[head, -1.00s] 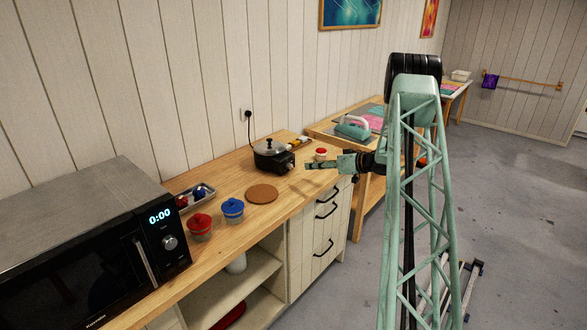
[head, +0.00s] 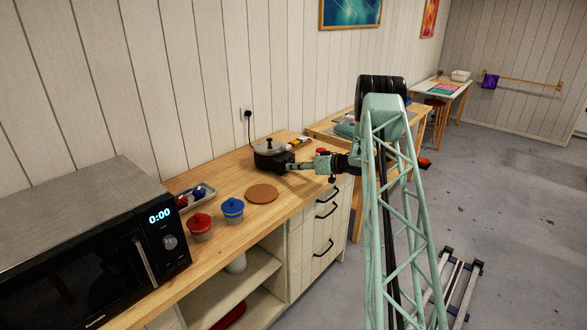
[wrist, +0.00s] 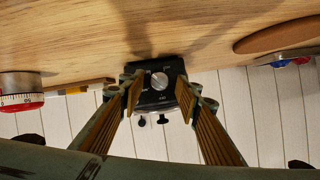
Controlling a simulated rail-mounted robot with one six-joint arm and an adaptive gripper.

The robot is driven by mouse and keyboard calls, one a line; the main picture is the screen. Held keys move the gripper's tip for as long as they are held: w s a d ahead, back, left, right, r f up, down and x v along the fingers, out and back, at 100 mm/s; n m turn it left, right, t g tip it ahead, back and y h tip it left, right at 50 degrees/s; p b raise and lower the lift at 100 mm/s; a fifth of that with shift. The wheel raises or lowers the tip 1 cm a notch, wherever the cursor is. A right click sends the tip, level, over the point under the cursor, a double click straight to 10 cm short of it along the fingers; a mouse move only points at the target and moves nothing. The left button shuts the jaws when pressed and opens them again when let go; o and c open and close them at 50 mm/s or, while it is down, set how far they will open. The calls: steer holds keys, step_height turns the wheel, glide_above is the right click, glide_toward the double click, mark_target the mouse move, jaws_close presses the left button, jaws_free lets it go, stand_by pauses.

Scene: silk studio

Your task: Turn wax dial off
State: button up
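The wax pot (head: 268,158) is black with a lid and stands on the wooden counter against the wall. Its control box (wrist: 158,100) shows in the wrist view, with the round silver dial (wrist: 159,80) on its face and small pale markings around it. The markings are too small to read. My gripper (wrist: 159,94) is open, with one finger on each side of the control box; I see no finger closed on the dial. In the head view my gripper (head: 293,166) is at the pot's right front, where the fingertips hide the dial.
A red-and-white timer (wrist: 20,92) stands near my gripper. A round cork mat (head: 261,194), a red-lidded jar (head: 199,227), a blue-lidded jar (head: 232,210) and a small tray (head: 205,192) sit left of the pot. A microwave (head: 90,245) fills the counter's near left.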

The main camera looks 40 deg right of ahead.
steer(key=shift+w+a+f, duration=0.15)
steer(key=shift+w+f, duration=0.05)
steer(key=shift+w, duration=0.35)
steer(key=shift+c, duration=0.7)
steer(key=c, duration=0.7)
